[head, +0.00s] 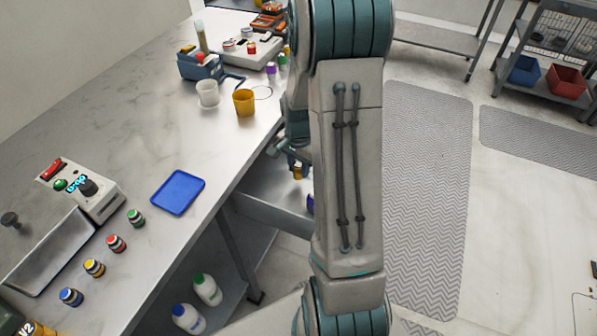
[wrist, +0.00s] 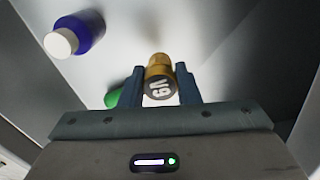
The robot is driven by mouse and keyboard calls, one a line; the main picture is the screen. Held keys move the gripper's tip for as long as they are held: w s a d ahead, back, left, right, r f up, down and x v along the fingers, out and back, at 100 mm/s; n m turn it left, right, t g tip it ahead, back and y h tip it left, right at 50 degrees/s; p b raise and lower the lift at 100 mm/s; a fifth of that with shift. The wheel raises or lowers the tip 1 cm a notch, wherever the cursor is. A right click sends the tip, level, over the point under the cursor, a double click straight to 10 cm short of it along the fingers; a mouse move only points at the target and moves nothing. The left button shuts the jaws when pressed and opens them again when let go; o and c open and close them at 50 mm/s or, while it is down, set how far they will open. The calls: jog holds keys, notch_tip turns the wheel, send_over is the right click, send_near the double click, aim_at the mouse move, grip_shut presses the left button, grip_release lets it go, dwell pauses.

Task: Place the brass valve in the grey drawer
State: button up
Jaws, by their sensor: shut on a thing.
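The brass valve (wrist: 158,68), a gold-brown cylinder with a dark, white-lettered end face, is between the two blue-grey fingers of my gripper (wrist: 159,88) in the wrist view. The fingers are shut on it. The grey drawer (head: 265,214) stands pulled out under the bench's right edge in the head view, partly hidden by my arm. In the wrist view, pale grey drawer floor (wrist: 215,30) lies beyond the valve. I cannot tell whether the valve touches it.
A blue-purple bottle with a white cap (wrist: 82,34) lies at upper left in the wrist view, and a green item (wrist: 113,97) is beside the left finger. The bench (head: 150,130) holds a blue tray (head: 178,192), a yellow cup (head: 244,103) and a white cup (head: 208,93).

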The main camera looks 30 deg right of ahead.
jog(key=shift+f, duration=1.25)
jog(key=shift+f, duration=0.2)
jog(key=o, duration=1.1)
jog(key=shift+c, duration=0.2)
jog(key=shift+r, duration=0.1)
